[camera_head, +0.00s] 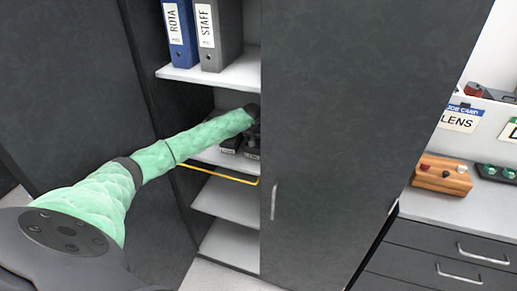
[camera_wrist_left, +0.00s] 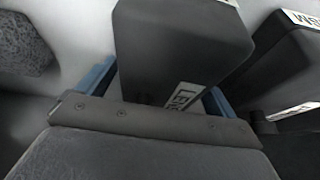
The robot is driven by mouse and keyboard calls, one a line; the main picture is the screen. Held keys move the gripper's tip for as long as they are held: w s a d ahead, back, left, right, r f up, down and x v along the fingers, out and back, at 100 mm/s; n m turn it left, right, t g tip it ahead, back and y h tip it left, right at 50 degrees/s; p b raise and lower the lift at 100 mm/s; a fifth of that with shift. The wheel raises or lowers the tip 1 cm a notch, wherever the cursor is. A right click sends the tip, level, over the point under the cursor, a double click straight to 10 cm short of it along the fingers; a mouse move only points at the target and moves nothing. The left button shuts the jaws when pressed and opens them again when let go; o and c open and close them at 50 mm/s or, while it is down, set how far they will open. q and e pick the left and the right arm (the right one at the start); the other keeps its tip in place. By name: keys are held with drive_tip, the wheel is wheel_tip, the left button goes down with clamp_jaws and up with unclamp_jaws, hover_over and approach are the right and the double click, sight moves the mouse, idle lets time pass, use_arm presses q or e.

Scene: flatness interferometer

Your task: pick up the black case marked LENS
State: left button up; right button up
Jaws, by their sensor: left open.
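The black case marked LENS (camera_wrist_left: 180,45) fills the middle of the left wrist view, its white label (camera_wrist_left: 184,95) on the side facing me. My left gripper (camera_wrist_left: 158,90) is open, with one blue finger on each side of the case. I cannot tell whether the fingers touch it. My right gripper is in neither view.
A second black case (camera_wrist_left: 292,60) stands close on the right, and a grey rounded thing (camera_wrist_left: 22,45) lies at the left. The shelf above holds binders ROTA (camera_head: 178,35) and STAFF (camera_head: 207,35). A yellow-edged shelf front (camera_head: 222,175) and the door (camera_head: 350,120) bound the opening.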

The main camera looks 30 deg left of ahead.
use_arm(q)
drive_tip(key=c, duration=1.3)
drive_tip(key=shift+c, duration=0.7)
drive_tip(key=shift+r, duration=0.15)
